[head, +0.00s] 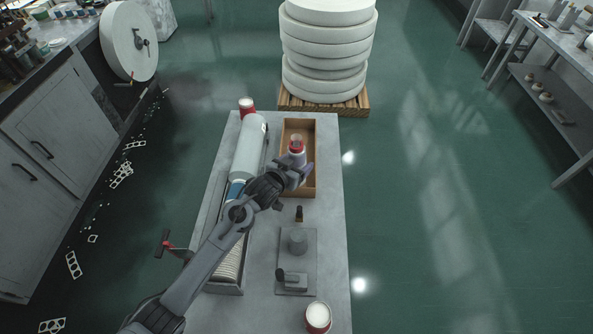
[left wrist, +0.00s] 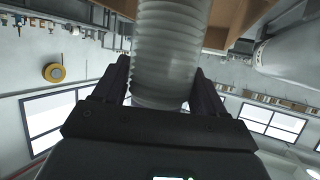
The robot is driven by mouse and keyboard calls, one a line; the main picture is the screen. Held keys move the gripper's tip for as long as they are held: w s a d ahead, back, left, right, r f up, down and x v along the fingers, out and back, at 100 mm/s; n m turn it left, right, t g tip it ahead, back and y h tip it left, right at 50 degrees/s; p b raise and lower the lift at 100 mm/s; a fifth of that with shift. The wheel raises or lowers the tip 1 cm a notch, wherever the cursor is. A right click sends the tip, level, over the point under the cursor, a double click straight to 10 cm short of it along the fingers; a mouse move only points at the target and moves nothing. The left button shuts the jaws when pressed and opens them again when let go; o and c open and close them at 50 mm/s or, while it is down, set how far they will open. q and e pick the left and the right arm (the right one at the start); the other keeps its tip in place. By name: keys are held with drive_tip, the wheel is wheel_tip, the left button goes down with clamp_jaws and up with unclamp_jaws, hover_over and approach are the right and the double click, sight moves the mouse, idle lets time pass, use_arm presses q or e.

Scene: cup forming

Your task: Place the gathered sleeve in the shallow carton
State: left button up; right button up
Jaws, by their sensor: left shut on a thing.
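My left gripper (head: 298,176) is shut on the gathered sleeve (head: 296,149), a short stack with a white body and a reddish top in the head view. In the left wrist view the sleeve (left wrist: 168,50) is pale, ribbed and translucent, between the two fingers of my left gripper (left wrist: 165,88). The shallow carton (head: 312,185) is an open brown box on the table. The sleeve appears over the carton's interior; whether it touches the floor cannot be told. Brown carton-coloured surfaces (left wrist: 240,18) show behind it in the left wrist view. My right gripper is out of view.
A long pale cylinder (head: 248,150) lies left of the carton on the narrow table (head: 336,240). A red-and-white cup (head: 246,105) stands at the far end, another (head: 317,316) at the near end. A grey plate (head: 297,265) carries small fixtures. A small dark bottle (head: 299,213) stands before the carton.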

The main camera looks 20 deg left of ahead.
use_arm(q)
drive_tip(key=shift+f, duration=1.75)
drive_tip(key=shift+f, duration=0.2)
drive_tip(key=o, duration=1.1)
drive_tip(key=shift+c, duration=0.2)
drive_tip(key=shift+r, duration=0.2)
drive_tip(key=v, duration=1.2)
drive_tip(key=shift+p, duration=0.3)
drive_tip(key=shift+r, duration=0.1)
